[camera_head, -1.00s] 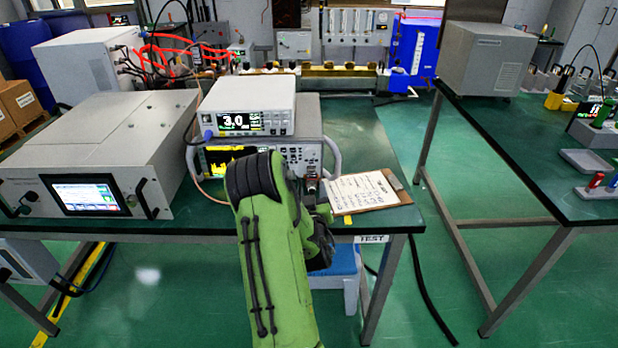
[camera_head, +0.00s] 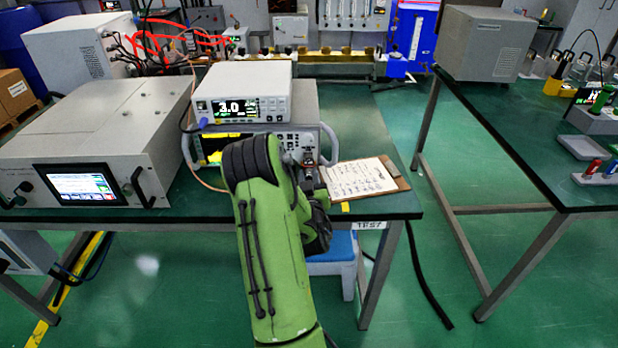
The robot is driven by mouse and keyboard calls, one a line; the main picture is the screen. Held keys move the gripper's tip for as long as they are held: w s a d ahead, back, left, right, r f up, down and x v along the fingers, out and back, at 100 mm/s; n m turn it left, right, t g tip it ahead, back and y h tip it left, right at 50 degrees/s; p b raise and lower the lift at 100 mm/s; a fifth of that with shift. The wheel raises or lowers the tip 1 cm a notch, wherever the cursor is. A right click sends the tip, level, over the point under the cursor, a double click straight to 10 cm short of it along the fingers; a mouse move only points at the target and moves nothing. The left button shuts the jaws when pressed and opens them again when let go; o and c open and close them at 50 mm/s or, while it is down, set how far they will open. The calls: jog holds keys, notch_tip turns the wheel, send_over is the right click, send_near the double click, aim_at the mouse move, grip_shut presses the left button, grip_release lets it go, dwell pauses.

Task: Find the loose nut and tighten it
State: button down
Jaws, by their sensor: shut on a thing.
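My green arm reaches over the front of the bench, and my gripper (camera_head: 310,183) is at the right end of the lower instrument's front panel. It is shut on a small connector nut there, too small and too covered by my arm to see well. The lower instrument (camera_head: 285,143) has grey handles and a screen with a yellow trace, partly hidden by my arm. A white meter (camera_head: 245,84) reading 3.0 stands on top of it. I cannot tell from this view how tight the nut is.
A large grey unit (camera_head: 95,130) with a lit screen stands to the left. A clipboard (camera_head: 362,178) lies close to the right of my gripper. A second bench (camera_head: 500,130) stands across a floor gap. A blue stool (camera_head: 333,255) is under the bench's front edge.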

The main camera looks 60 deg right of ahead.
jog(key=m+p, duration=0.1)
jog(key=m, duration=0.4)
jog(key=shift+s+p, duration=0.1)
jog(key=shift+p, duration=0.3)
jog(key=shift+m+p, duration=0.55)
jog(key=shift+m, duration=1.35)
jog(key=shift+f, duration=0.1)
jog(key=c, duration=0.9)
grip_release()
